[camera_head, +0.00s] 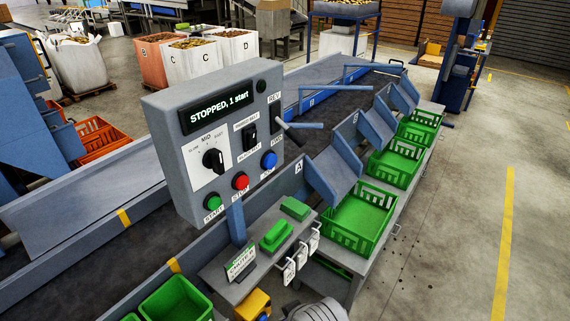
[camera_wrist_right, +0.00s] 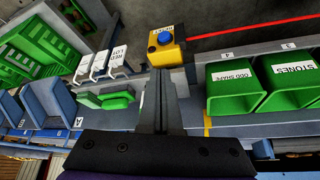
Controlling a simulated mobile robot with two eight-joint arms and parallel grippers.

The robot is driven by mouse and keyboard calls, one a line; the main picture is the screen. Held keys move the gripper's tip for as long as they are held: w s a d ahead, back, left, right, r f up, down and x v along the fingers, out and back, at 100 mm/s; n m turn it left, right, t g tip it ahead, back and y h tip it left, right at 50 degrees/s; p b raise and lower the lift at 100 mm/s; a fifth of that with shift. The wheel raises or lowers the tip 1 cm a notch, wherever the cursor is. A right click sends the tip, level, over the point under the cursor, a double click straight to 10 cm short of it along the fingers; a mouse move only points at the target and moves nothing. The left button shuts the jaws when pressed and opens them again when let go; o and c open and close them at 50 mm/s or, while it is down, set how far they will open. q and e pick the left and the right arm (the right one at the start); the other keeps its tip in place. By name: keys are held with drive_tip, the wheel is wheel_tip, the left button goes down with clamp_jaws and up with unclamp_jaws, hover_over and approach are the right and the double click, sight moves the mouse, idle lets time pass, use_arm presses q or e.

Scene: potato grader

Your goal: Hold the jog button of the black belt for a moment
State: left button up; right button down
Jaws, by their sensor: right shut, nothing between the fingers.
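The grey control panel (camera_head: 215,150) stands over the black belt (camera_head: 140,215). Its display (camera_head: 217,112) reads "STOPPED, 1 start". A blue button (camera_head: 269,160) sits at its lower right, beside the red button (camera_head: 240,181) and the green button (camera_head: 213,202); the blue button's label is too small to read surely. My right gripper (camera_wrist_right: 164,78) is shut and empty. In the right wrist view it points towards a yellow box (camera_wrist_right: 173,55) with a blue button on top, apart from the panel. That yellow box (camera_head: 252,305) also shows low in the head view. My left gripper is not in view.
A grey shelf below the panel carries green blocks (camera_head: 277,236) and hanging tags (camera_head: 302,252). Green crates (camera_head: 361,218) stand along the right. Green bins (camera_wrist_right: 235,87) and a red line (camera_wrist_right: 240,34) show in the right wrist view. The floor at right is clear.

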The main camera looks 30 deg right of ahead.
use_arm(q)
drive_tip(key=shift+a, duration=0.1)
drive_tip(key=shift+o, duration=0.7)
use_arm(e)
drive_tip(key=w+d+r+m+t+y+b, duration=0.1)
drive_tip(key=w+d+r+m+y+b, duration=0.15)
drive_tip(key=w+m, duration=0.45)
drive_tip(key=w+d+r+m+t+y+b, duration=0.1)
drive_tip(key=w+d+r+m+t+y, duration=0.15)
drive_tip(key=m, duration=0.85)
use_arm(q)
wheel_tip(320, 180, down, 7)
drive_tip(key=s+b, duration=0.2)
use_arm(e)
drive_tip(key=w+d+r+m+t+y, duration=0.1)
drive_tip(key=w+d+r+m+t, duration=0.1)
drive_tip(key=d+r+m, duration=0.4)
drive_tip(key=w+d+r+m+t, duration=0.3)
drive_tip(key=d+r+m+t, duration=0.2)
drive_tip(key=d+r+m, duration=0.2)
drive_tip(key=shift+w+d+r+m+y, duration=0.2)
drive_tip(key=shift+d+r+m+y, duration=0.25)
drive_tip(key=shift+d, duration=0.75)
drive_tip(key=shift+r+t, duration=0.1)
drive_tip(key=shift+t, duration=0.15)
